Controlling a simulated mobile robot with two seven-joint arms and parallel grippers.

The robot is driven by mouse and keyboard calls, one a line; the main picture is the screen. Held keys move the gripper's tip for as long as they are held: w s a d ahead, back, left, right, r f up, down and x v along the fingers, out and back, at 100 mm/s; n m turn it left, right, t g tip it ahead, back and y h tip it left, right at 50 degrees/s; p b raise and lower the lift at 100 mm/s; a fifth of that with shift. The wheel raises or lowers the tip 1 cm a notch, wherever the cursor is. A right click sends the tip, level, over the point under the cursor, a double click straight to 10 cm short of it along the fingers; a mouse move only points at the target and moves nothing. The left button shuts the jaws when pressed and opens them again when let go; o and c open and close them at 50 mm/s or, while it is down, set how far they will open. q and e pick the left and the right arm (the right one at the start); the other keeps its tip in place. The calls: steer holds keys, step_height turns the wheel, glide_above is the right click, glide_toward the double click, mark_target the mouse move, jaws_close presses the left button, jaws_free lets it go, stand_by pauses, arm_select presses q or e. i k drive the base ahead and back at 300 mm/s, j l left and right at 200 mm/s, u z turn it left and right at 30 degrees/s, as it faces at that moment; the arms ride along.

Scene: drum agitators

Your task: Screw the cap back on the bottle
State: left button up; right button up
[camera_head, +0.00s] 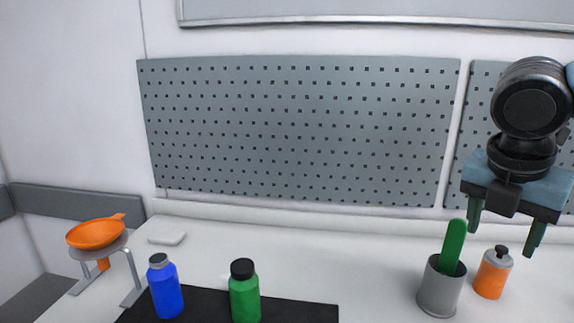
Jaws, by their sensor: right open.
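A blue bottle (166,289) with a dark grey top and a green bottle (245,297) with a black cap stand upright on a black mat (300,313) at the front. An orange bottle (490,279) with a grey shoulder and small black top stands upright at the right. I cannot tell which bottle the task means, and I see no loose cap. My right gripper (505,229) points down, open and empty, with its fingertips above the orange bottle and apart from it. My left gripper is not in view.
A grey cup (440,290) holding a green stick (453,246) stands just left of the orange bottle. An orange funnel (97,234) sits in a grey stand (130,275) at the left, near a small white block (167,238). The white counter (340,260) is clear in the middle.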

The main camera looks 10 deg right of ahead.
mark_target(163, 277)
steer(key=k+j, duration=0.25)
steer(key=k, duration=0.25)
steer(key=k+j, duration=0.25)
steer(key=k, duration=0.3)
